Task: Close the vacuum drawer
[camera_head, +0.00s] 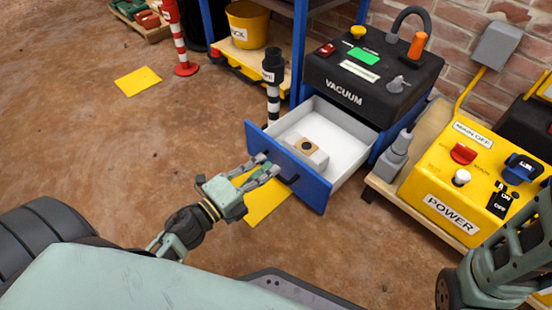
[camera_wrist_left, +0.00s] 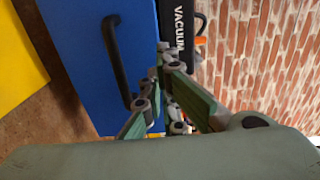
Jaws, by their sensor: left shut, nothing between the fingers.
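The vacuum drawer (camera_head: 328,196) has a blue front and a white inside, and it stands pulled out below the black vacuum unit (camera_head: 372,70). A small pale block with a brown top and a dark round centre (camera_head: 306,147) lies in it. A dark handle (camera_wrist_left: 118,55) is on the drawer's blue front (camera_wrist_left: 75,45). My left gripper (camera_head: 266,167) is in front of the drawer front, by the handle. Its fingers are shut and empty. Whether they touch the front I cannot tell. My right gripper is out of view; part of my right arm shows at the lower right.
A yellow power box (camera_head: 465,175) stands on a wooden pallet right of the drawer. A black-and-white post (camera_head: 273,95) stands close at the drawer's left. A blue rack (camera_head: 300,45) is behind. The brown floor left of the drawer is mostly clear.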

